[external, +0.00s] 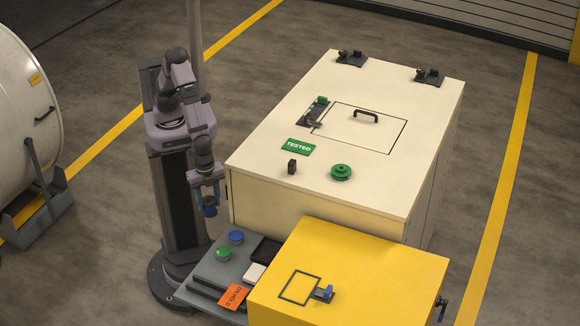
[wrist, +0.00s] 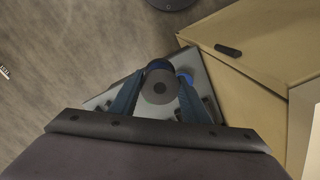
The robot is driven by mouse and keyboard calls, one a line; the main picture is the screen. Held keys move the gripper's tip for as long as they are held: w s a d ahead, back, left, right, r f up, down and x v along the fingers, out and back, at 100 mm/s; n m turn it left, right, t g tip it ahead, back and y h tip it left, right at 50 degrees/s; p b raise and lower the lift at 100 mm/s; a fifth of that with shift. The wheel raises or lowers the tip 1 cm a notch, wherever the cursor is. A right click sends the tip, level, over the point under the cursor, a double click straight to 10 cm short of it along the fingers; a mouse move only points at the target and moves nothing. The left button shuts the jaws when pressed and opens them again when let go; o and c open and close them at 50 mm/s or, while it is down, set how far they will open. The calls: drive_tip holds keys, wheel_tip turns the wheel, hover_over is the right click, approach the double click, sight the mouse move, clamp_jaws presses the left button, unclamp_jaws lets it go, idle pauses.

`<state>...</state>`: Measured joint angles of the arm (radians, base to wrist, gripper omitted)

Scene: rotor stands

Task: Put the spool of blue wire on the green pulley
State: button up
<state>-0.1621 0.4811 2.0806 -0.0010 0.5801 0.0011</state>
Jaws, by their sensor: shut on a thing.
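My gripper (external: 208,190) points down in front of my arm's column, left of the cream cabinet. It is shut on the spool of blue wire (external: 209,211), which hangs in the air. The green pulley (external: 341,172) stands on the cream cabinet's top, to the right of and apart from my gripper. The pulley is not recognisable in the wrist view.
The cream cabinet (external: 260,160) also bears a small black block (external: 292,166), a green TESTED label (external: 298,147) and a handle (external: 366,115). A grey tray (external: 205,268) holds blue (external: 236,237) and green (external: 223,254) round pieces. A yellow box (external: 370,270) stands in front.

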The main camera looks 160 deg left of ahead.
drive_tip(key=shift+n, duration=0.8)
drive_tip(key=w+a+f+b, duration=0.1)
drive_tip(key=a+f, duration=0.1)
drive_tip(key=w+a+f+b, duration=0.2)
drive_tip(key=f, duration=0.1)
drive_tip(key=w+a+f+b, duration=0.2)
drive_tip(key=shift+w+f, duration=0.25)
drive_tip(key=shift+f, duration=0.1)
drive_tip(key=w+a+n, duration=0.1)
drive_tip(key=w+a, duration=0.1)
drive_tip(key=w, duration=0.2)
wheel_tip(320, 180, up, 5)
drive_tip(key=n, duration=0.5)
hover_over(242, 253)
drive_tip(key=shift+a, duration=0.1)
drive_tip(key=shift+s+f, duration=0.1)
drive_tip(key=shift+f+p, duration=0.45)
drive_tip(key=shift+f, duration=4.5)
